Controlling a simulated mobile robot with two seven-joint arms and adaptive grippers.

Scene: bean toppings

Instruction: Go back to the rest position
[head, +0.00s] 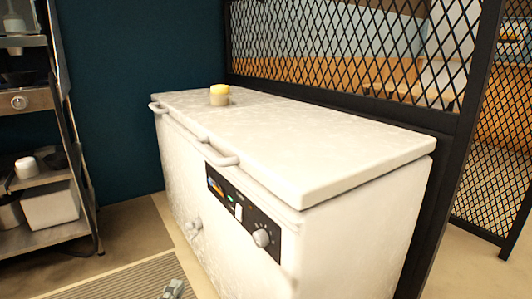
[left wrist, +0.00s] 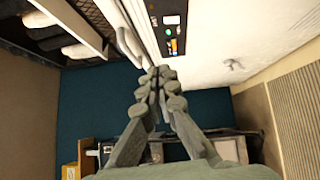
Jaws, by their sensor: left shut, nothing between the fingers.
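My left gripper (left wrist: 157,78) shows in the left wrist view with its two grey fingers together and nothing between them. In the head view only the tip of the left gripper (head: 173,289) shows at the bottom edge, in front of the white chest freezer (head: 350,235) and apart from it. The freezer's lid (head: 290,140) lies closed. My right gripper is in neither view.
A metal shelf rack (head: 75,160) with pots and a white bin (head: 50,204) stands at the left. A black mesh partition (head: 350,45) runs behind the freezer. A striped mat (head: 120,283) lies on the floor before the freezer. Floor between rack and freezer is clear.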

